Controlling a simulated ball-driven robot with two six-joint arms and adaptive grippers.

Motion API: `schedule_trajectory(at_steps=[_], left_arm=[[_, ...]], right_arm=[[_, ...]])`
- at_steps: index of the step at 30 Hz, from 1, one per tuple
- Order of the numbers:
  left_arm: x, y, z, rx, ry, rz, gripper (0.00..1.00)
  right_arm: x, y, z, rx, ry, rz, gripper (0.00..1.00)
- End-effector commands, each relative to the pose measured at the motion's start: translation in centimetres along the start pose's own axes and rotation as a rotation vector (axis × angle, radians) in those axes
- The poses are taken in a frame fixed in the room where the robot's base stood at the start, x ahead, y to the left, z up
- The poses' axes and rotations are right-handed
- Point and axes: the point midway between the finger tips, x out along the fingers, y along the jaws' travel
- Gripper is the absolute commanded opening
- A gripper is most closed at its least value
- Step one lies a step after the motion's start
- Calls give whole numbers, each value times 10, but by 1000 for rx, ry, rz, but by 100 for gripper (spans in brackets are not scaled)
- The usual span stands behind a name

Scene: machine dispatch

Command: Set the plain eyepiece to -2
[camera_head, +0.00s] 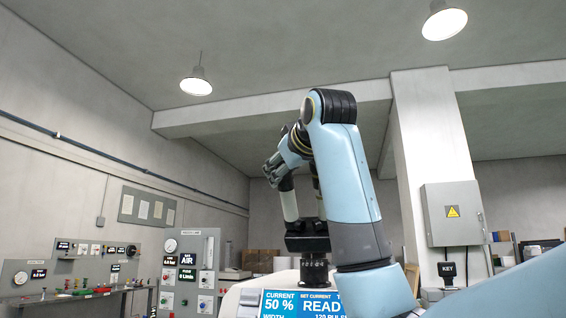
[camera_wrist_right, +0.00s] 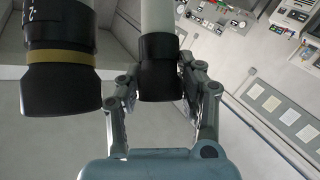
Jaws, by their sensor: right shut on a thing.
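The plain eyepiece (camera_wrist_right: 160,68) has a pale tube and a black eyecup, with no coloured band showing. My right gripper (camera_wrist_right: 160,85) is shut around its black end, one finger on each side. In the head view, the pale tube (camera_head: 289,206) rises above the black binocular head (camera_head: 307,237), and my right gripper (camera_head: 276,170) is at its top. A second, black eyepiece (camera_wrist_right: 60,80) with a gold band stands beside it, clear of the fingers. I cannot read the plain eyepiece's setting. My left gripper is out of view.
A white machine with a blue display (camera_head: 300,303) stands below the binocular head. A bench with panels and gauges (camera_head: 75,270) is at the left, beside a grey gauge panel (camera_head: 190,275). A grey electrical box (camera_head: 452,213) hangs on the pillar at the right.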

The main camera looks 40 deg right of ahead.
Motion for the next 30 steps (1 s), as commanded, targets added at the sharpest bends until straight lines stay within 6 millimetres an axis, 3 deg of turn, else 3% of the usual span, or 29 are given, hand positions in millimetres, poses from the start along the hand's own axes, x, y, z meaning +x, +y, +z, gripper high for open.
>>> schedule_trajectory(at_steps=[9,25,26,30], left_arm=[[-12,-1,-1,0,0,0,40],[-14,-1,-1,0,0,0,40],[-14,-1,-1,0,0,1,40],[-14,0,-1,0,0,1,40]], right_arm=[[0,0,0,-74,-2,-91,4],[0,-1,1,-88,-2,-109,4],[0,-1,1,-88,-2,-109,39],[0,-1,1,-88,-1,-108,57]])
